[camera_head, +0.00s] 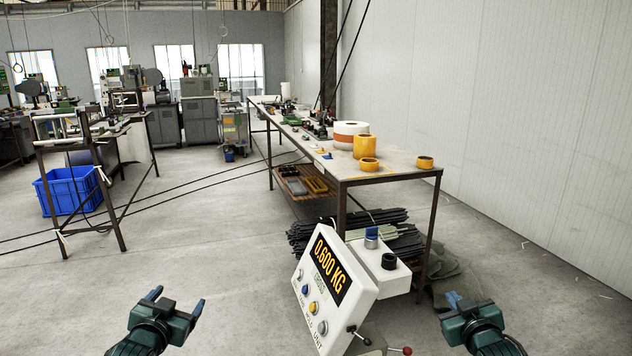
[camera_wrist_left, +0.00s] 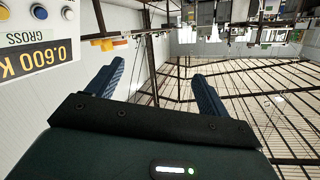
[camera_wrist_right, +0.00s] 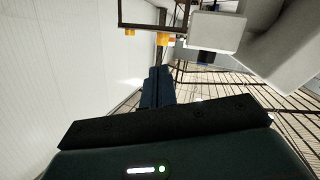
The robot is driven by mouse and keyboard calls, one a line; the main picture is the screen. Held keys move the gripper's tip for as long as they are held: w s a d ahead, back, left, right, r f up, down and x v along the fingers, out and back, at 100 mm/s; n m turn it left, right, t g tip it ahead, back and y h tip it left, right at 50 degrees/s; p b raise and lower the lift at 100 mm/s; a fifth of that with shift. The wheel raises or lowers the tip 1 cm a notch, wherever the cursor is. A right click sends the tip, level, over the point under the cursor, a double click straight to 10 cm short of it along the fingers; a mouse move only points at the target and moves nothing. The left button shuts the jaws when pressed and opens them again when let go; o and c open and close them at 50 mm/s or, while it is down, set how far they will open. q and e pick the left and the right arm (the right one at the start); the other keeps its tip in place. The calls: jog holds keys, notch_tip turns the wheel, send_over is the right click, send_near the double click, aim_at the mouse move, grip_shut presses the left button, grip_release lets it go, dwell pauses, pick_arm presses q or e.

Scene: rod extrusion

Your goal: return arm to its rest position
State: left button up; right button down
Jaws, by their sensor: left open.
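My left gripper (camera_head: 177,300) is in the lower left of the head view, with its two blue fingers apart and nothing between them. It also shows open and empty in the left wrist view (camera_wrist_left: 157,74). My right gripper (camera_head: 453,298) is at the lower right of the head view, right of the weighing unit. In the right wrist view (camera_wrist_right: 158,73) its fingers are together, with nothing visible held. Both grippers are apart from the weighing unit (camera_head: 347,317), whose display (camera_head: 328,267) reads 0.600 KG.
A small blue-topped cylinder (camera_head: 371,238) and a black knob-like cylinder (camera_head: 389,261) sit on the unit's rear box. A long workbench (camera_head: 400,169) stands behind it with tape rolls (camera_head: 368,146). Dark rods (camera_head: 385,222) lie underneath. A blue crate (camera_head: 70,190) is at left. Floor beside it is clear.

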pick_arm(q)
jog(key=s+d+f+g+h, duration=0.1)
jog(key=s+d+f, duration=0.4)
jog(key=s, duration=0.6)
jog(key=s+d+f+g+h, duration=0.1)
jog(key=s+d+f, duration=0.4)
jog(key=s, duration=0.6)
jog(key=s+d+f+g+h, duration=0.1)
jog(key=s+d+f+g, duration=0.2)
jog(key=s+d+f, duration=0.3)
jog(key=s, duration=0.5)
jog(key=shift+s+h, duration=0.25)
jog(key=shift+h, duration=0.05)
pick_arm(e)
jog(key=s+a+f+g+y, duration=0.1)
jog(key=s+a+f, duration=0.4)
jog(key=s, duration=0.6)
jog(key=s+a+f+g+y, duration=0.1)
jog(key=s+a+f, duration=0.4)
jog(key=s, duration=0.6)
jog(key=s+a+f+g+y, duration=0.1)
jog(key=s+a+f+g, duration=0.2)
jog(key=s, duration=0.8)
notch_tip(320, 180, down, 3)
jog(key=a, duration=0.2)
jog(key=shift+s+a+y, duration=0.25)
jog(key=shift+a+y, duration=0.05)
jog(key=shift+a, duration=0.1)
